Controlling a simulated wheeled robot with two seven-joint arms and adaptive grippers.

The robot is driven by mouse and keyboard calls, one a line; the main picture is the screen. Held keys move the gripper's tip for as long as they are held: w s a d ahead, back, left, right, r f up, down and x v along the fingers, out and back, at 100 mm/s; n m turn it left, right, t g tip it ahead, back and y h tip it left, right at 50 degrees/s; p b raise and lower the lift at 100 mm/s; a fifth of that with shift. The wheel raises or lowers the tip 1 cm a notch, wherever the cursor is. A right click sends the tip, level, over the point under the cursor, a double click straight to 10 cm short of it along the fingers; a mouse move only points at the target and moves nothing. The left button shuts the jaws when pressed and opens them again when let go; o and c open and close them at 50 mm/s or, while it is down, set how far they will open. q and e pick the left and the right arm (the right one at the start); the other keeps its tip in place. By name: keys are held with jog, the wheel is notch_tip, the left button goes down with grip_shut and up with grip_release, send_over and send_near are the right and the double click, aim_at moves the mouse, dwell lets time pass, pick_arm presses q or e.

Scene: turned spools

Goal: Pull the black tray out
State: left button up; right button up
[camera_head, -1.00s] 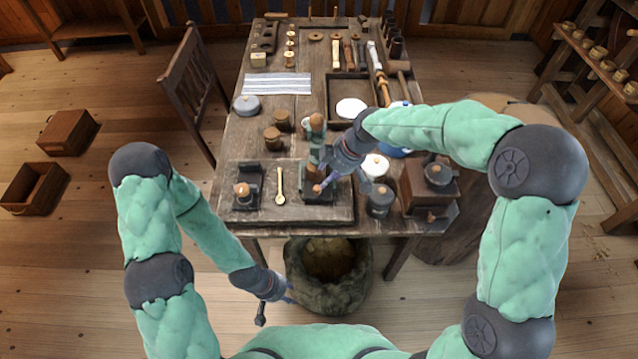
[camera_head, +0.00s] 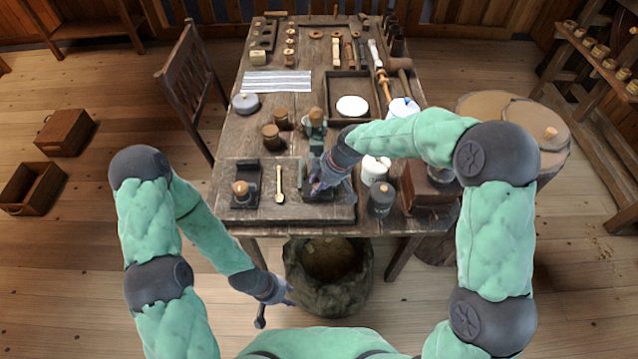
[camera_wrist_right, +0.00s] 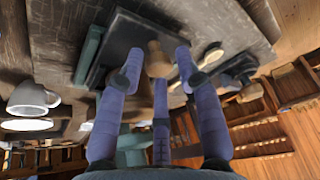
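The black tray (camera_wrist_right: 122,42) shows in the right wrist view as a flat dark piece with a round wooden knob (camera_wrist_right: 157,60). It lies at the foot of the small green machine (camera_head: 315,130) near the table's front edge. My right gripper (camera_head: 317,188) is at the tray and hides much of it in the head view. In the right wrist view its fingers (camera_wrist_right: 158,72) are spread around the knob, with gaps visible at the sides. My left gripper (camera_head: 287,290) hangs low by the sack, away from the table; its fingers are too small to judge.
A wooden spoon (camera_head: 279,185) and a black stand with a knob (camera_head: 245,188) lie left of the tray. A dark lidded jar (camera_head: 381,200), a white-lidded pot (camera_head: 375,170) and a wooden box (camera_head: 425,190) stand to the right. A sack (camera_head: 328,275) stands below the table edge.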

grip_shut()
jog(key=s, duration=0.7)
jog(key=shift+s+r, duration=0.1)
jog(key=shift+s, duration=0.15)
jog(key=o, duration=0.6)
grip_release()
jog(key=shift+a, duration=0.1)
